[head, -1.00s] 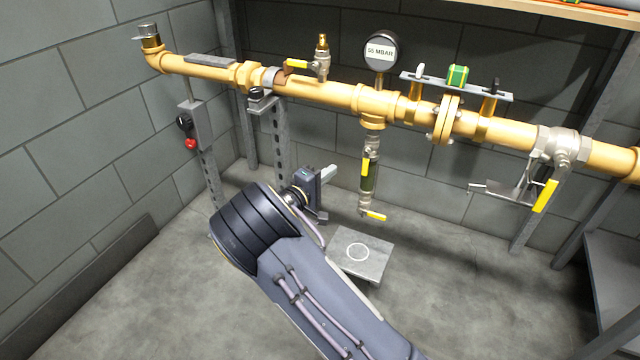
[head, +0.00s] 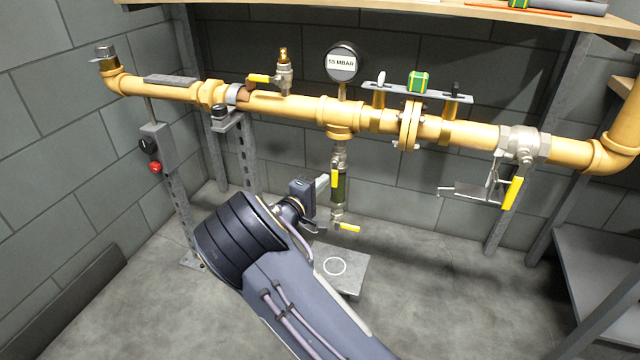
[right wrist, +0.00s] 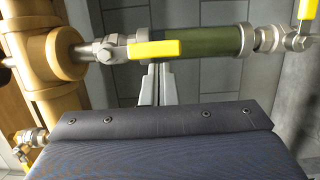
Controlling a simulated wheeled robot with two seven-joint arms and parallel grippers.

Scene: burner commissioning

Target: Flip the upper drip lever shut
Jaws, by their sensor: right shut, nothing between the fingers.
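The upper drip lever (head: 334,179) is a yellow handle on the vertical drip pipe under the gauge. It lies along the pipe, pointing down in the head view. In the right wrist view the yellow lever (right wrist: 155,49) lies lengthwise along the pipe, beside the green section (right wrist: 215,42). My right gripper (head: 322,184) is shut and empty, just left of the lever. In the right wrist view its fingertips (right wrist: 156,68) are at the lever's edge; I cannot tell if they touch. The lower drip lever (head: 349,228) is yellow and sticks out sideways. My left gripper is not in view.
The yellow main pipe (head: 275,104) runs across above, with a gauge (head: 342,63) marked 55 MBAR. A grey plate with a white ring (head: 356,268) stands below the drip pipe. A slotted post (head: 245,150) stands left of my gripper. The right floor is open.

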